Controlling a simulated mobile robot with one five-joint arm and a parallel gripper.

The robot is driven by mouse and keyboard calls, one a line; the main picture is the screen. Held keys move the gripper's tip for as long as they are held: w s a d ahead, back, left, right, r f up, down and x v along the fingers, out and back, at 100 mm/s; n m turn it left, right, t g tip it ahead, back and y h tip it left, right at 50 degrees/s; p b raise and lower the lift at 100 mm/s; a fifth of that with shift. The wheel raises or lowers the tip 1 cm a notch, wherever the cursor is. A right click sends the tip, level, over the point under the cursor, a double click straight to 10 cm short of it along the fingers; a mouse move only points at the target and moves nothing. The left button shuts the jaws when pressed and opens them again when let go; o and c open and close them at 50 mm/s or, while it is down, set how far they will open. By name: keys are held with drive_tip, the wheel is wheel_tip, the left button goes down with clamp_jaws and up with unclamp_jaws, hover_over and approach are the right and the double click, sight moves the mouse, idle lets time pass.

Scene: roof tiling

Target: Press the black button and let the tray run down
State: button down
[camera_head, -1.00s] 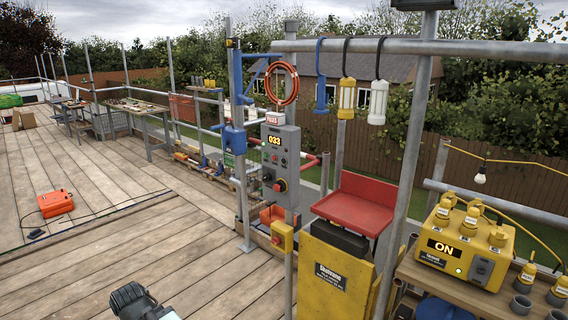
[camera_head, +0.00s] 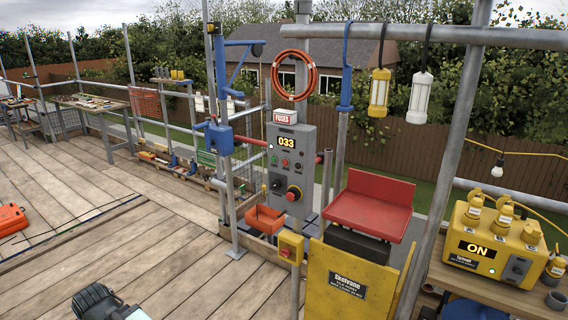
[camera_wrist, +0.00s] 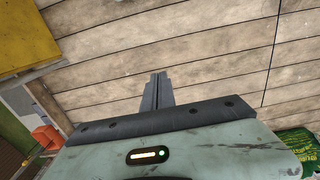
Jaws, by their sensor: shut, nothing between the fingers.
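A grey control panel (camera_head: 290,160) stands on a post and reads 033. It carries a row of small buttons (camera_head: 285,162), too small to tell their colours surely, a dark knob (camera_head: 277,184) and a red mushroom button (camera_head: 293,193). The red tray (camera_head: 370,205) sits high, just above the yellow Skelvane panel (camera_head: 350,285). My gripper (camera_wrist: 157,78) is shut and empty over the deck boards in the wrist view. Dark parts of my arm show at the bottom left of the head view, well apart from the control panel.
A yellow box (camera_head: 291,247) with a red button is on the post below the panel. An orange bin (camera_head: 265,219) is beside it. A yellow power unit (camera_head: 492,240) reading ON stands at right. An orange case (camera_head: 12,219) lies at left. The deck between is clear.

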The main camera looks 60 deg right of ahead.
drive_tip(key=shift+w+a+r, duration=0.1)
drive_tip(key=shift+w+a, duration=0.05)
drive_tip(key=shift+w, duration=0.15)
drive_tip(key=w+d+r+m+t+y+p, duration=0.1)
drive_tip(key=w+d+r+m+t, duration=0.3)
drive_tip(key=d, duration=0.3)
drive_tip(key=w+d+r+m+t+y+p, duration=0.2)
drive_tip(key=w+d+r+m+t, duration=0.1)
drive_tip(key=w+d+r+m, duration=0.25)
drive_tip(key=w+d+r+m+t+h+p, duration=0.1)
drive_tip(key=d+r+m+t, duration=0.2)
drive_tip(key=d, duration=0.6)
drive_tip(key=w+d+r+m+t+h, duration=0.1)
drive_tip(key=d+r+m+t+h, duration=0.2)
drive_tip(key=d, duration=0.5)
drive_tip(key=s+d+r+m+h+p, duration=0.1)
drive_tip(key=s+d+r+m+h, duration=0.2)
drive_tip(key=s+d+m, duration=0.3)
drive_tip(key=s+d+r+m+h+p, duration=0.1)
drive_tip(key=s+d+r+m+h, duration=0.3)
drive_tip(key=d, duration=1.2)
drive_tip(key=s+d+r+m+h+p, duration=0.1)
drive_tip(key=s+d+r+m+h, duration=0.3)
drive_tip(key=s+d+m, duration=0.5)
wheel_tip(320, 180, up, 3)
drive_tip(key=shift+s+d+f+g, duration=0.2)
drive_tip(key=shift+s+d+g, duration=0.15)
drive_tip(key=shift+d, duration=0.9)
